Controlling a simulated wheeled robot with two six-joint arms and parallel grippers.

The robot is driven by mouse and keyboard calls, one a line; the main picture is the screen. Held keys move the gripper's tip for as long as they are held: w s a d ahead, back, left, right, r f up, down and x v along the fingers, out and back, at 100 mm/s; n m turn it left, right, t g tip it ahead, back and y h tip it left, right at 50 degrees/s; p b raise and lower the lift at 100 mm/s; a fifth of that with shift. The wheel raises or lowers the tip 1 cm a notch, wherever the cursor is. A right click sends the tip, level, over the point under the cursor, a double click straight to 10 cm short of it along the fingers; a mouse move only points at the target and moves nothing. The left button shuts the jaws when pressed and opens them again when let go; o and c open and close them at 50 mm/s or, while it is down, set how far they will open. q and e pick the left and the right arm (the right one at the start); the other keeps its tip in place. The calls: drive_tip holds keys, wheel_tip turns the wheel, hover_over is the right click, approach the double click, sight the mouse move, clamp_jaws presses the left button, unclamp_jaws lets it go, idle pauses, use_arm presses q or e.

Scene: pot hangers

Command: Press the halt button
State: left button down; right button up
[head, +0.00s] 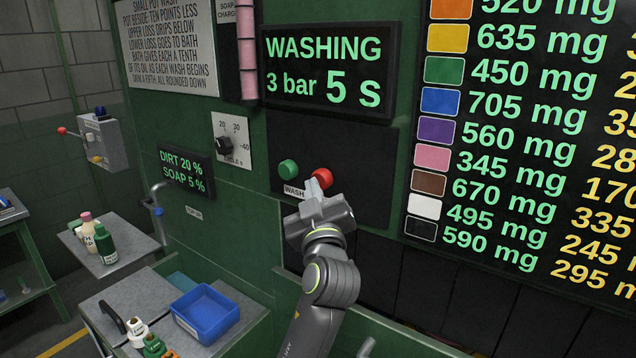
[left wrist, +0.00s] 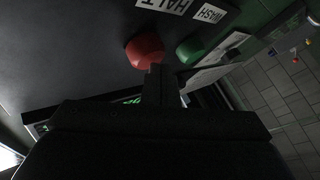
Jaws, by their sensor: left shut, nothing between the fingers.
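The red halt button (head: 323,178) sits on a dark panel below the washing display, right of the green wash button (head: 288,169). In the left wrist view the red button (left wrist: 145,50) is beside a HALT label (left wrist: 166,4), with the green button (left wrist: 189,50) to its right. My left gripper (head: 315,188) is shut and empty, its tips right at the red button's lower left. In the left wrist view its fingers (left wrist: 156,75) overlap the button's lower right edge. I cannot tell whether they touch it. My right gripper is not in view.
The display (head: 330,70) reads "WASHING 3 bar 5 s". A smaller display (head: 186,171) reads dirt 20 %, soap 5 %. A dial (head: 224,146) is left of the buttons. A blue tray (head: 205,312) and bottles stand at lower left.

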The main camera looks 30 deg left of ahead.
use_arm(q)
drive_tip(key=shift+w, duration=0.3)
drive_tip(key=shift+s, duration=0.2)
idle(0.4)
drive_tip(key=shift+s, duration=0.75)
drive_tip(key=shift+s+a+p, duration=0.2)
drive_tip(key=shift+s+p, duration=0.1)
drive_tip(key=shift+s, duration=2.2)
